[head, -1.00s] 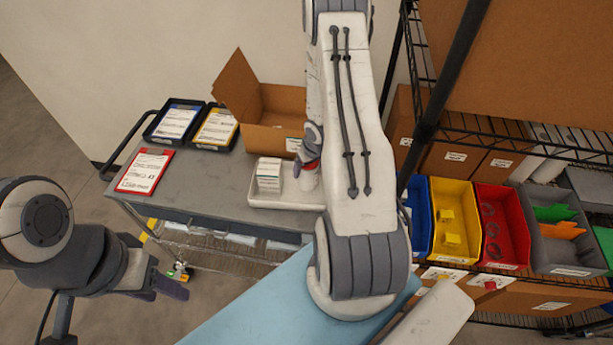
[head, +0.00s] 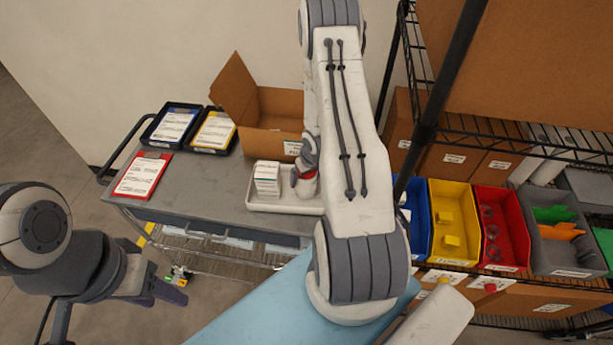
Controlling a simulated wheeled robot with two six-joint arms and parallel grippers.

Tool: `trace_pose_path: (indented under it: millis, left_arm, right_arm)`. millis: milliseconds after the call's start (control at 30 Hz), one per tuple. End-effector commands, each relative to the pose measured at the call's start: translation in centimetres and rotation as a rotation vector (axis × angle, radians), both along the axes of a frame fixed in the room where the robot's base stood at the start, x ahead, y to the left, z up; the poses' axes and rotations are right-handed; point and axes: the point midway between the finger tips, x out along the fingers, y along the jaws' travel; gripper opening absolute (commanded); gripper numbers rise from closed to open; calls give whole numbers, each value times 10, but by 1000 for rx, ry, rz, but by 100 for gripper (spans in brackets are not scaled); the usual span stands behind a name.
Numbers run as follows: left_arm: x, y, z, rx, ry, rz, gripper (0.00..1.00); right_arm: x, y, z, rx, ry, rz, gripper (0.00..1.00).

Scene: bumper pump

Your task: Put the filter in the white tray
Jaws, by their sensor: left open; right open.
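The white tray (head: 257,201) sits on the grey cart's front right corner. A small white box with a printed label (head: 267,181) stands in its left part. A white item with a red band (head: 305,184) is in the tray's right part, beside the box; I cannot tell for sure which of them is the filter. My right gripper (head: 307,158) is over the white-and-red item, open, and mostly hidden by my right arm. My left gripper (head: 172,287) is open and empty at lower left, in front of the cart and away from the tray.
An open cardboard box (head: 275,139) stands behind the tray. A red document board (head: 143,177) and two black trays with papers (head: 173,123) lie on the cart's left. The cart's middle (head: 207,180) is clear. Coloured bins (head: 455,225) stand on the wire rack at right.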

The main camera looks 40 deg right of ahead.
Motion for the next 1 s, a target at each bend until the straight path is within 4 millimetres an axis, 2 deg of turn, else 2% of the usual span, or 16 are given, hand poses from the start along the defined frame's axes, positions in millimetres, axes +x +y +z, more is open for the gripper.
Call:
trace_pose_path:
  millis: [167,300,500,633,867,1000]
  left_arm:
    - [0,0,0,0,0,0,50]
    - [0,0,12,0,0,1,50]
    - [0,0,29,0,0,2,50]
    - [0,0,36,0,0,3,50]
    - [0,0,37,0,0,4,50]
    - [0,0,37,0,0,4,50]
  right_arm:
    - [-6,0,28,-3,-5,-1,100]
    - [-15,2,63,-3,-3,0,100]
    - [-26,4,99,-1,-1,0,100]
    - [-30,5,112,-1,-1,-1,100]
    - [-32,5,116,0,1,0,100]
    - [-24,15,127,-24,4,27,100]
